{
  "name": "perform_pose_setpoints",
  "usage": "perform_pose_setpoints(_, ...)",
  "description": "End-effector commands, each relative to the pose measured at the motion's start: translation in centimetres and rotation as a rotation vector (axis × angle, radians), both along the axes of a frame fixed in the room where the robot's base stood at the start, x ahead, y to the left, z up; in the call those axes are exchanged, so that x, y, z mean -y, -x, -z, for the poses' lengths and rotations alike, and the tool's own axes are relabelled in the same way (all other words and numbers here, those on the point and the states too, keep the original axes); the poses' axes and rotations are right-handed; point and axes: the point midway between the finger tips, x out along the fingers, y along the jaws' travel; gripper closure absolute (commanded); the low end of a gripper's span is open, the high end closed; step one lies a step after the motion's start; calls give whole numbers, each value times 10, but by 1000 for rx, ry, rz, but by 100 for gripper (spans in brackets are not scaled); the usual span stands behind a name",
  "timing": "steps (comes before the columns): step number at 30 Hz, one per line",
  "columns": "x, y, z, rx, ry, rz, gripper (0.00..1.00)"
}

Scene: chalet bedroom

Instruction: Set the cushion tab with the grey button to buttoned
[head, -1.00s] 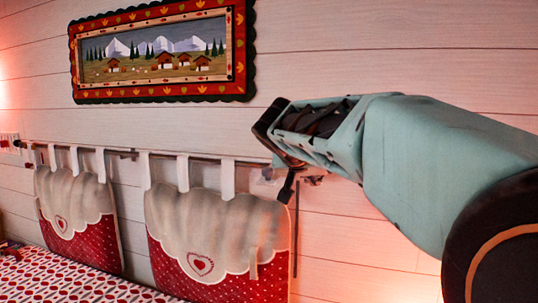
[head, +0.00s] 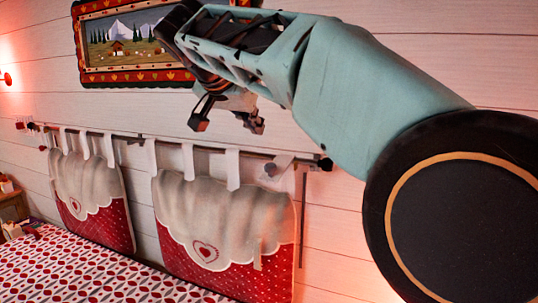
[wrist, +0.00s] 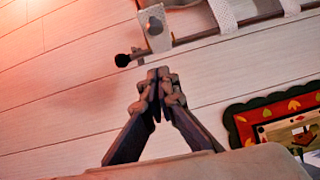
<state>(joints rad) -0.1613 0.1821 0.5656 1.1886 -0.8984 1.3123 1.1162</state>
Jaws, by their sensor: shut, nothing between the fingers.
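The cushion tab with the grey button (head: 281,165) is a pale strip at the top right corner of the nearer cushion (head: 210,215), close to the right end of the hanging rod. The tab also shows at the top of the wrist view (wrist: 157,41), with the round grey button (wrist: 155,25) visible on it. I cannot tell whether it is fastened. My gripper (wrist: 157,90) is shut and empty. Its tips meet in front of the bare plank wall, apart from the tab and rod. In the head view it is above the cushion, left of the tab.
The rod's dark end knob (wrist: 122,60) sticks out beside the tab. A second cushion (head: 90,195) hangs at the left. A framed picture (head: 125,77) is on the wall behind my arm. A patterned bed (head: 90,270) lies below.

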Motion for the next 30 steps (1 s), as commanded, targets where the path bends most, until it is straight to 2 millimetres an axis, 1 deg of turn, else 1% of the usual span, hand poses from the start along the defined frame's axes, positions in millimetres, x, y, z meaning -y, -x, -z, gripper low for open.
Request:
perform_pose_setpoints(8,1,-1,1,0,1,1,100)
perform_pose_setpoints(11,3,-6,5,-2,2,2,100)
perform_pose_setpoints(13,6,-13,10,-1,2,2,100)
perform_pose_setpoints(17,13,-31,25,-3,3,3,100)
perform_pose_setpoints(24,27,-70,56,-4,1,2,100)
perform_pose_setpoints(26,30,-79,62,-3,2,2,100)
perform_pose_setpoints(27,28,-77,70,-3,3,0,100)
perform_pose_setpoints(30,29,-79,83,-2,2,0,100)
